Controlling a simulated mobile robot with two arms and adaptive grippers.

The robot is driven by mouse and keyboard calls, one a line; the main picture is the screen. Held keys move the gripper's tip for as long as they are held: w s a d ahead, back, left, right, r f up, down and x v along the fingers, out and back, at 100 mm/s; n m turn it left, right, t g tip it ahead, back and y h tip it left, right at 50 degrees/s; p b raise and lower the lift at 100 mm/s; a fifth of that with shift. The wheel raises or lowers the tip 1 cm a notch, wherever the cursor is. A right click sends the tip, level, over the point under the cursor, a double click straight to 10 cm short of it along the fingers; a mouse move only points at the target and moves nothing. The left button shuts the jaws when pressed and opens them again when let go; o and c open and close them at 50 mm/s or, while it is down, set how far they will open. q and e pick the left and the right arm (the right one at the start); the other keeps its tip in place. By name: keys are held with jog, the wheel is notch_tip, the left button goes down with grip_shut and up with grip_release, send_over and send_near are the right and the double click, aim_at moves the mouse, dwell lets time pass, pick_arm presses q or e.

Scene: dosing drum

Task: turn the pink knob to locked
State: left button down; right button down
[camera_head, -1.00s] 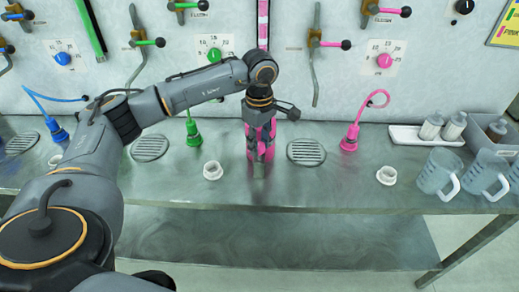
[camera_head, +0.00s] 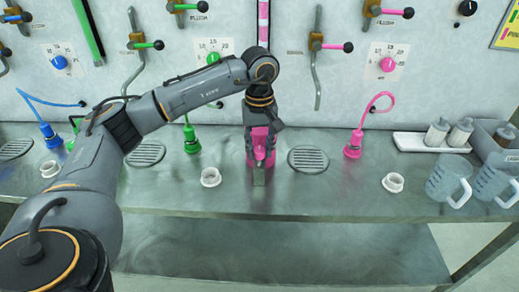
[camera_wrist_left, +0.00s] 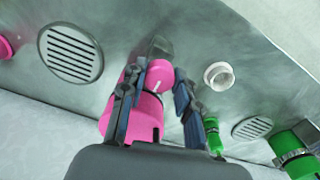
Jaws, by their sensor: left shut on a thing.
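A pink cylindrical fitting (camera_head: 260,148) stands at the front of the wall panel, over the steel bench. My left gripper (camera_head: 261,158) reaches down over it from above and is shut on its pink knob part. In the left wrist view, the two fingers lie on either side of the pink knob (camera_wrist_left: 154,80), with the wider pink body (camera_wrist_left: 145,122) nearer the camera. A grey block-like piece (camera_wrist_left: 160,47) sits just past the fingertips. No locked mark is readable. A pink dial (camera_head: 387,64) with a number scale is on the panel to the right. My right gripper is not in view.
The steel bench (camera_head: 330,195) holds white cups (camera_head: 210,177) and round drain grates (camera_head: 308,159). A pink hose nozzle (camera_head: 352,147) stands to the right, a green one (camera_head: 191,138) to the left. Clear jugs (camera_head: 447,178) and a tray of bottles are at the far right.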

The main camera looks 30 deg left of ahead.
aim_at(259, 150)
pick_arm(q)
jog(key=shift+r, duration=0.1)
dwell(0.4)
jog(key=c, duration=1.3)
grip_release()
jog(key=shift+o, duration=0.2)
notch_tip(259, 150, up, 12)
